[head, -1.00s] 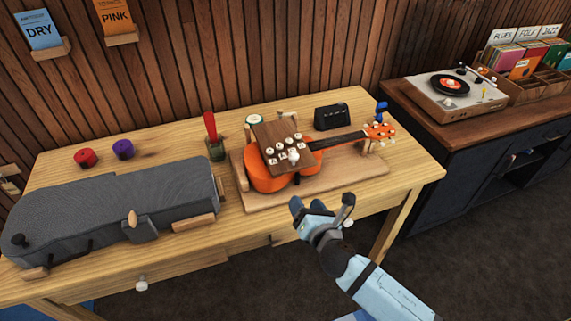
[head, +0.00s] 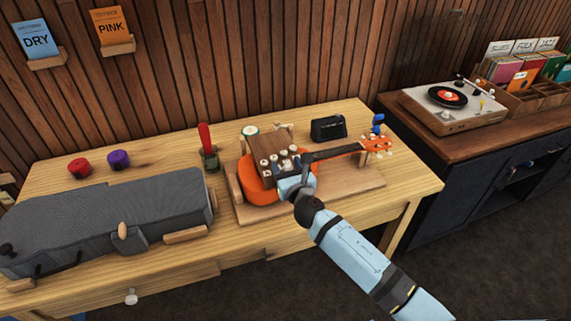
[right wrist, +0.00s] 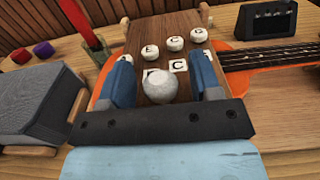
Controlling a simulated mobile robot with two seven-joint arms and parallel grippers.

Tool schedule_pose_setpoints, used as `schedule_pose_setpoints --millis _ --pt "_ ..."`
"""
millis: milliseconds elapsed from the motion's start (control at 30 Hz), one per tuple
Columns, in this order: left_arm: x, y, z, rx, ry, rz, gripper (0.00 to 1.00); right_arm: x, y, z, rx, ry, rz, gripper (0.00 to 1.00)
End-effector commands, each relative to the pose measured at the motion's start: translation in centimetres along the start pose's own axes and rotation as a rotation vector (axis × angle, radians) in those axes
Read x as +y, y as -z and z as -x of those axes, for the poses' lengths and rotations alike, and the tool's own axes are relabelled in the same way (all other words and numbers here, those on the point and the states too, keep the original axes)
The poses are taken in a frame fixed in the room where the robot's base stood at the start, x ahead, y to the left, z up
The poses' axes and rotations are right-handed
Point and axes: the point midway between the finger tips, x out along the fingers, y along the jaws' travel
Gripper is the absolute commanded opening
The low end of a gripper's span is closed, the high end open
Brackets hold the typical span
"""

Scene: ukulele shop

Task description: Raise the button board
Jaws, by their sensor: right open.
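The button board (head: 268,147) is a brown wooden panel with white lettered buttons, lying over the orange ukulele (head: 252,184) on its wooden stand. My right gripper (head: 297,178) is at the board's front edge. In the right wrist view the button board (right wrist: 150,30) fills the middle, with a round pale knob (right wrist: 160,86) at its near edge. The open fingers of my right gripper (right wrist: 165,84) stand on both sides of that knob. I cannot tell whether they touch it. My left gripper is not in view.
A grey case (head: 95,222) lies at the left of the table. Red (head: 79,168) and purple (head: 118,159) round items sit behind it. A red-handled tool (head: 206,145) stands beside the ukulele, and a small black device (head: 328,129) is behind it. A record player (head: 452,105) stands on the right cabinet.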

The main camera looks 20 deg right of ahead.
Motion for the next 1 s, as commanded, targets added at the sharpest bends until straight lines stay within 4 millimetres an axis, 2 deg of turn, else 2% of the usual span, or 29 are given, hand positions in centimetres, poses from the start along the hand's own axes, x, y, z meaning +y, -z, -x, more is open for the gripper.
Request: schedule_pose_setpoints --millis 133,433,467,700,1000 --pt "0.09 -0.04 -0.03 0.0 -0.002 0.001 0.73 0.0 -0.01 -1.14 0.0 -0.001 0.0 0.58" --pt "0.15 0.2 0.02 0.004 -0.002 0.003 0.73 -0.02 0.03 -1.37 0.001 -0.001 0.0 0.58" --pt "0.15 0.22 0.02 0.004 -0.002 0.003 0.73 -0.02 0.03 -1.37 0.001 -0.001 0.0 0.56" --pt "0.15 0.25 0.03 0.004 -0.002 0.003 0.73 -0.02 0.03 -1.35 0.001 0.0 0.0 0.01" --pt "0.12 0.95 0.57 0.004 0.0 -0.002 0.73 0.34 -0.6 -1.18 0.014 0.0 0.001 0.0"
